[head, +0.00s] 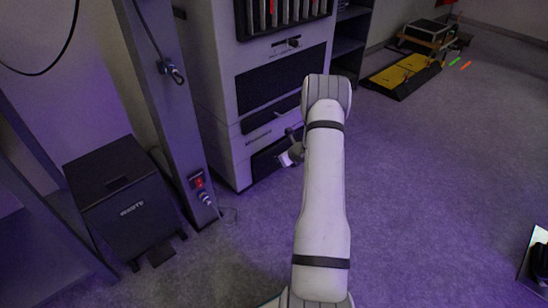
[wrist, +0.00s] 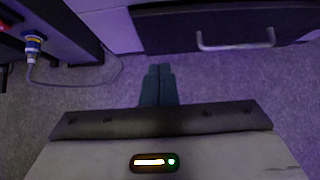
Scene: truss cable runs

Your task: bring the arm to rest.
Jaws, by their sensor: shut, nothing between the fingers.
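My arm reaches up the middle of the head view, its white links with dark bands bent at the top near the grey cabinet (head: 222,95). The end of the arm is small and partly behind the forearm there. In the wrist view my gripper (wrist: 158,70) shows as two dark fingers side by side, shut with nothing between them. The fingers point over bare carpet, short of a dark drawer with a metal handle (wrist: 236,44). They look apart from the drawer and hold no cable.
A grey truss post (head: 165,100) with a red switch (head: 197,181) and a plugged cable stands left of the cabinet. A black bin (head: 125,205) is at the left. A yellow platform (head: 403,72) lies at the back right. The carpet right of my arm is largely clear.

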